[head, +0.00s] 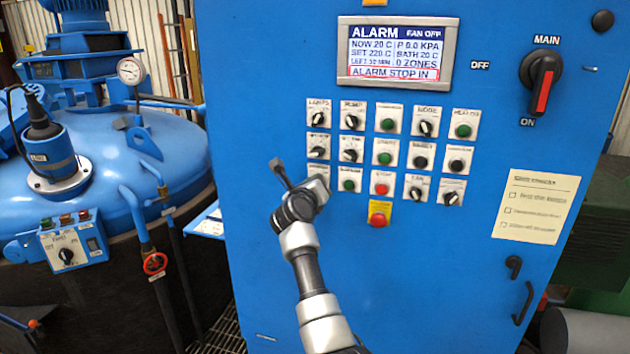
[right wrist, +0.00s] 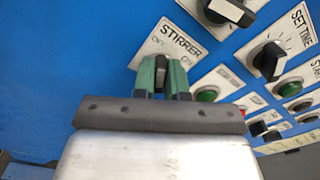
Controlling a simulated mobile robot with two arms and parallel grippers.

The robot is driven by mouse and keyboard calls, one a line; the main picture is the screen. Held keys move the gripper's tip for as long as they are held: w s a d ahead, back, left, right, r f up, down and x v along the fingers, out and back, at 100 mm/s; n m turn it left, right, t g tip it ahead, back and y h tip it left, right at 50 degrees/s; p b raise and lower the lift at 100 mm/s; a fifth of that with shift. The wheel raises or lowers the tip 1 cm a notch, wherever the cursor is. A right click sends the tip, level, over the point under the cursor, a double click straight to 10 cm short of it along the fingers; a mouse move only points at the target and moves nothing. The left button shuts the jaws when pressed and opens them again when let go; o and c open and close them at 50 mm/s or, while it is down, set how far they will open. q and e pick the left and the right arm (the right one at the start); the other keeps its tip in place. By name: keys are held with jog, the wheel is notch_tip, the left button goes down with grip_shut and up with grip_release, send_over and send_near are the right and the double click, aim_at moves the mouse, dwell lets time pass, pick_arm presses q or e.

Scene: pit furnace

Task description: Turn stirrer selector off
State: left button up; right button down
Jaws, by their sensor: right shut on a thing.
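The stirrer selector (right wrist: 161,74) is a small dark knob on a white plate marked STIRRER, with OFF and ON above it, in the right wrist view. My right gripper (right wrist: 162,82) has its two green fingers closed on either side of the knob. The knob's handle stands roughly upright in that view, toward the OFF side; its pointer mark is not clear. In the head view my right gripper (head: 318,187) is at the left edge of the button rows and hides most of the selector. My left gripper is not in view.
The blue cabinet (head: 260,90) carries rows of knobs and buttons close together. A red emergency button (head: 379,219) sits below them. The display (head: 398,54) reads ALARM STOP IN. The MAIN switch (head: 541,82) is at upper right. A blue furnace lid (head: 180,150) stands left.

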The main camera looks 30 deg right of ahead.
dwell(0.3)
jog(key=c, duration=1.2)
grip_release()
jog(key=shift+o, duration=0.2)
jog(key=shift+a, duration=0.1)
jog(key=b+v, duration=0.3)
jog(key=v, duration=0.7)
jog(key=shift+s+a, duration=0.2)
jog(key=shift+s, duration=0.05)
